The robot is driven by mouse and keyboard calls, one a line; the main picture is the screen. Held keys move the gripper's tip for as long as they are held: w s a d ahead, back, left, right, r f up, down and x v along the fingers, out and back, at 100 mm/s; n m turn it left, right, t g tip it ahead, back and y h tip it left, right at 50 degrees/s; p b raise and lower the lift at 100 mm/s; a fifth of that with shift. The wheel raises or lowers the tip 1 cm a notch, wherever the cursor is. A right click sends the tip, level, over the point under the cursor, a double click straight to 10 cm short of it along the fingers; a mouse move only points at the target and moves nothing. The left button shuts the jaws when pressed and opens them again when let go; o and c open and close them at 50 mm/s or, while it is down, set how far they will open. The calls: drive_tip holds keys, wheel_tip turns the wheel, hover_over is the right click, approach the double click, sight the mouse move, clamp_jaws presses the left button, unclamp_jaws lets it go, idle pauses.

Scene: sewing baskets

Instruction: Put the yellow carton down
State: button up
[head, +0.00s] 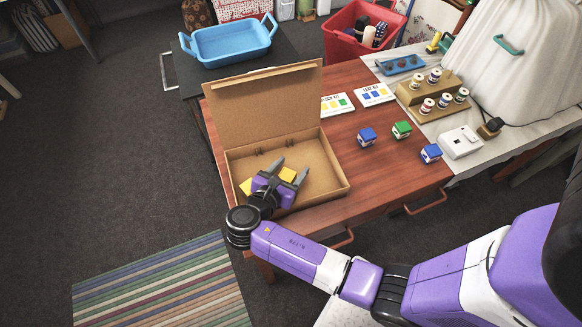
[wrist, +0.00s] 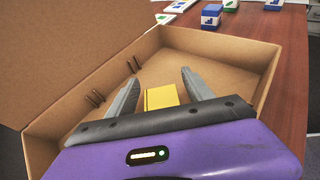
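The yellow carton (wrist: 161,97) lies in the open cardboard box, between my finger lines in the wrist view, with a gap on each side. In the head view, yellow (head: 288,174) shows between the fingers of my gripper (head: 291,168), and more yellow shows left of it; I cannot tell whether both are one piece. My gripper is over the front part of the box, fingers spread apart and pointing toward its inside; it also shows in the wrist view (wrist: 159,67). My gripper hides part of the carton.
The cardboard box (head: 335,165) has its lid raised at the back, on the wooden table (head: 375,188). Blue cartons (head: 367,137) and a green carton (head: 402,129) stand right of it. Two kit cards (head: 374,94) lie behind. A blue basin (head: 230,44) is at the back left.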

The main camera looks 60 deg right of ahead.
drive_tip(key=shift+r, duration=0.25)
drive_tip(key=v, duration=1.2)
drive_tip(key=shift+r, duration=0.4)
